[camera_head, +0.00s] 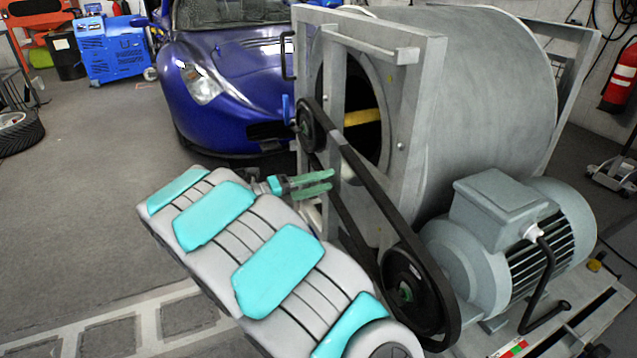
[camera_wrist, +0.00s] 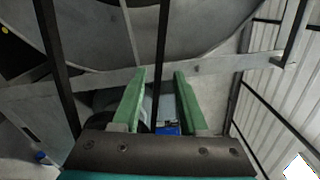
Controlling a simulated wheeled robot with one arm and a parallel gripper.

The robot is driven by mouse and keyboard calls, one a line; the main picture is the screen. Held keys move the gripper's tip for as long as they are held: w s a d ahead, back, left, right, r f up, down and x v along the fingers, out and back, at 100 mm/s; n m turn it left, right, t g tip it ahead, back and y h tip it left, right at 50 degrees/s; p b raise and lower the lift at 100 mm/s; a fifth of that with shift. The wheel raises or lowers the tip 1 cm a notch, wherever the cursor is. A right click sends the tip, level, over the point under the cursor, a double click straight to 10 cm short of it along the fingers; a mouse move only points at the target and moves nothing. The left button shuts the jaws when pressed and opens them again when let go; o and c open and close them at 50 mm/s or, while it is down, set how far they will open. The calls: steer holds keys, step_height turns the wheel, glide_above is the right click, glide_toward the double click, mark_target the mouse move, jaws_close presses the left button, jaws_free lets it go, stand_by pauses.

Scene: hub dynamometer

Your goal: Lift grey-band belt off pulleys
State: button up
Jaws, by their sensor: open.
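The black belt (camera_head: 380,190) runs around a small upper pulley (camera_head: 311,125) and a larger lower pulley (camera_head: 405,288) on the grey machine. A greyish patch shows on its upper strand just below the upper pulley. My gripper (camera_head: 331,181) is open, with green fingers pointing right at the belt's left strand, between the two pulleys. In the wrist view, one belt strand (camera_wrist: 162,50) passes between the open fingers (camera_wrist: 159,90) in the picture, and the other strand (camera_wrist: 55,75) lies left of them. Whether a finger touches the belt cannot be told.
The grey frame and drum (camera_head: 485,100) stand behind the belt. A grey motor (camera_head: 510,240) sits right of the lower pulley. A blue car (camera_head: 230,90) is behind my arm. The floor (camera_head: 80,220) at left is mostly clear.

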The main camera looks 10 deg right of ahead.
mark_target(357, 171)
steer(key=b+x, duration=0.1)
steer(key=x, duration=0.2)
steer(key=b+x, duration=0.2)
steer(key=x, duration=0.2)
steer(key=shift+d+r, duration=0.2)
steer(key=shift+d, duration=0.05)
steer(key=shift+p+x, duration=1.05)
steer(key=shift+x, duration=0.2)
steer(key=shift+w+d+f, duration=0.15)
steer(key=shift+d+f, duration=0.1)
steer(key=shift+d, duration=0.1)
jaws_close()
